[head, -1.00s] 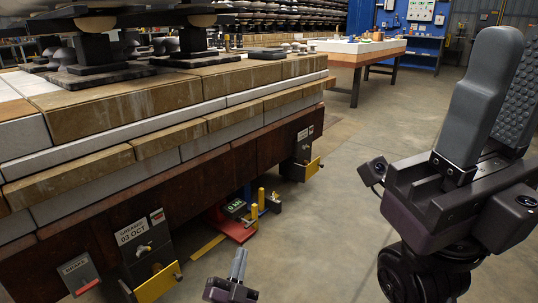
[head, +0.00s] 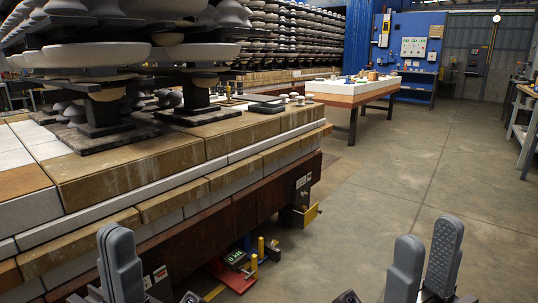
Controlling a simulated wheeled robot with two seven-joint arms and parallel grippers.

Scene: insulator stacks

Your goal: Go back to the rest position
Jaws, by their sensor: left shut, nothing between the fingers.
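My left gripper (head: 120,252) stands upright at the lower left, in front of the kiln car's side. Its grey fingers are pressed together with nothing between them. My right gripper (head: 428,240) stands upright at the lower right, over the bare floor. Its two grey fingers are apart and nothing shows between them. Both wrists are cut off by the bottom edge of the picture.
A long brick-topped car (head: 170,165) fills the left, bearing insulator stacks (head: 100,55) on dark supports. A white-topped table (head: 350,88) stands further back. A blue panel (head: 410,40) is behind it. Open concrete floor (head: 400,170) lies at the middle and right.

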